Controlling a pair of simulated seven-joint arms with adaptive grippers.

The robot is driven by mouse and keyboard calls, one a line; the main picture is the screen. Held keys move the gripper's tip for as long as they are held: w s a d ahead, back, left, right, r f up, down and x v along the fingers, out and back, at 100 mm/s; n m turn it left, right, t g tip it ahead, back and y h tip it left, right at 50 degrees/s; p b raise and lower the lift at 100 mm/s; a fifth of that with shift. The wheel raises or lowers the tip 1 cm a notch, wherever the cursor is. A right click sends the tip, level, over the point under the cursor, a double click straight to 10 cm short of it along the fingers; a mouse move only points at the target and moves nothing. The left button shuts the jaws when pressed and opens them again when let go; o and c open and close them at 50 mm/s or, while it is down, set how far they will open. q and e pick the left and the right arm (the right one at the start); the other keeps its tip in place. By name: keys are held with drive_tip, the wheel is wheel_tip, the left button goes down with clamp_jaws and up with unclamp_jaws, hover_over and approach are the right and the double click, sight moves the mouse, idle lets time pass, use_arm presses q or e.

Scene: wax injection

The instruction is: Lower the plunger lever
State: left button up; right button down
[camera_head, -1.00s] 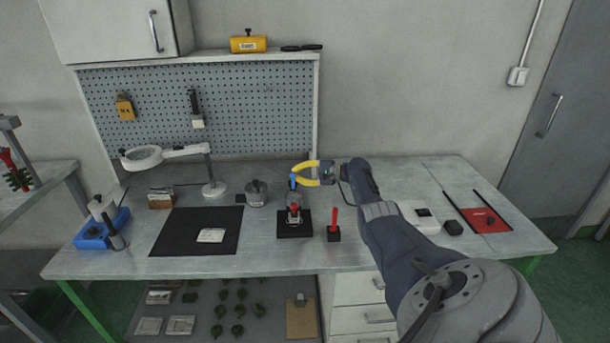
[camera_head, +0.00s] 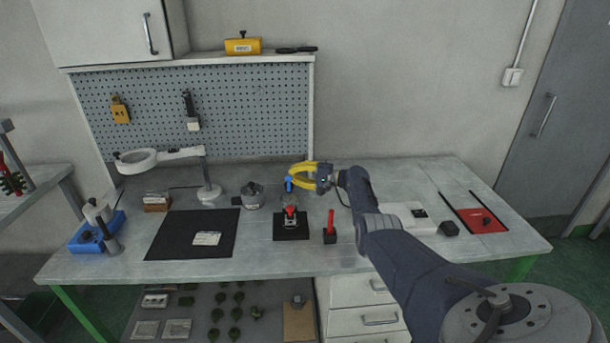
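My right gripper (camera_head: 290,176) has yellow fingers and comes in from the right over the middle of the bench. Its fingers are spread in a C shape that opens to the left. A small blue piece (camera_head: 288,185), which looks like the grip of the plunger lever, shows at the lower fingertip. I cannot tell whether they touch. Below it a small injector with a red part (camera_head: 290,212) stands on a black square base (camera_head: 291,234). The lever's shaft is too small to make out. My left gripper is not in view.
A red upright handle on a black block (camera_head: 330,236) stands right of the base. A metal pot (camera_head: 252,196), a magnifier lamp (camera_head: 208,193) and a black mat (camera_head: 175,240) lie left. A white box (camera_head: 420,214) and a red mat (camera_head: 476,222) lie right on the bench (camera_head: 385,254).

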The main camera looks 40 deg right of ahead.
drive_tip(key=n, duration=0.1)
drive_tip(key=s+a+n, duration=0.1)
drive_tip(key=n, duration=0.1)
drive_tip(key=s+r+n+t+y, duration=0.1)
drive_tip(key=shift+a+n, duration=0.3)
drive_tip(key=shift+n, duration=0.1)
drive_tip(key=v, duration=1)
drive_tip(key=shift+f, duration=0.4)
drive_tip(key=shift+w+d, duration=0.1)
drive_tip(key=shift+w, duration=0.1)
